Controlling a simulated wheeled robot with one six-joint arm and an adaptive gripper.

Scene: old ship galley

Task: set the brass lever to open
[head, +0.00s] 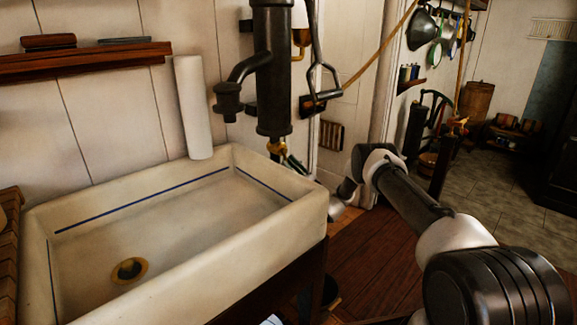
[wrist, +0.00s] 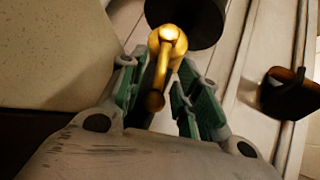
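The brass lever (wrist: 163,62) is in the wrist view, under the dark round end of the pump body (wrist: 188,18). It hangs between the two green-padded fingers of my gripper (wrist: 158,98), which are open, with a visible gap at least on the right side. I cannot tell whether a pad touches it. In the head view the lever (head: 276,148) is a small brass piece below the black pump (head: 272,75), beside the sink's back right corner. My gripper (head: 290,162) is there too, partly hidden behind the sink rim.
The cream sink (head: 265,235) with a brass drain fills the left, its rim close to my gripper. A black pump handle (head: 322,80) hangs right of the pump. A white roll (head: 192,108) stands behind the sink. Wooden floor lies to the right.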

